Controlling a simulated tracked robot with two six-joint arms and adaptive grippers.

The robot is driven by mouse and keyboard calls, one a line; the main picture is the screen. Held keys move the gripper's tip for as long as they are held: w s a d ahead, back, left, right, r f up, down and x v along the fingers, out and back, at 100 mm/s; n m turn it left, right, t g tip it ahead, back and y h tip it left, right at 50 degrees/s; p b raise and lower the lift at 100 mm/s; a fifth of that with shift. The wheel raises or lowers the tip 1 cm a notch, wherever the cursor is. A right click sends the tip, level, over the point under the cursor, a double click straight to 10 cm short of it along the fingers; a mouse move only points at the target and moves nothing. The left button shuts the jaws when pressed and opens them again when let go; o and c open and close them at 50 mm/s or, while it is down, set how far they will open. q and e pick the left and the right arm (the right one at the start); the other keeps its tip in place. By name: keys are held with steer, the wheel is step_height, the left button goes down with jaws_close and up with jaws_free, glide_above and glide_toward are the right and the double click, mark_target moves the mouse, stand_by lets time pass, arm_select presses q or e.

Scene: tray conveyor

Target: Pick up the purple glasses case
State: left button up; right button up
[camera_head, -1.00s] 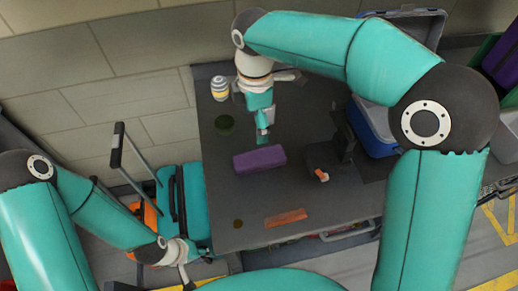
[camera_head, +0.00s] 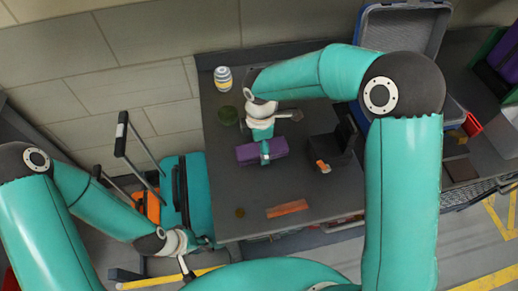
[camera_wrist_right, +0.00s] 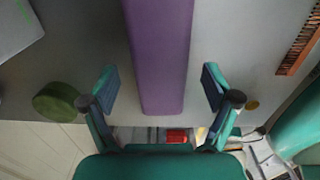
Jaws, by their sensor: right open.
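The purple glasses case (camera_head: 247,153) lies on the dark table, a long block shape. My right gripper (camera_head: 265,153) is above the middle of the case in the head view, pointing down and hiding part of it. In the right wrist view the purple case (camera_wrist_right: 160,60) runs between the two spread fingers of the right gripper (camera_wrist_right: 160,88), with a gap on each side. My left gripper (camera_head: 185,268) is low at the left, off the table; its fingers are too small to read.
On the table (camera_head: 225,200) are a striped jar (camera_head: 222,78), a green round thing (camera_head: 227,115), an orange-brown brush-like strip (camera_head: 288,209), a small brown disc (camera_head: 240,212) and a black holder (camera_head: 328,148) with an orange item (camera_head: 322,166). An open blue case (camera_head: 405,35) stands at the back right.

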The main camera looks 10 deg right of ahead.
step_height(320, 180, down, 2)
steer(key=c, duration=1.3)
steer(key=shift+r, duration=0.15)
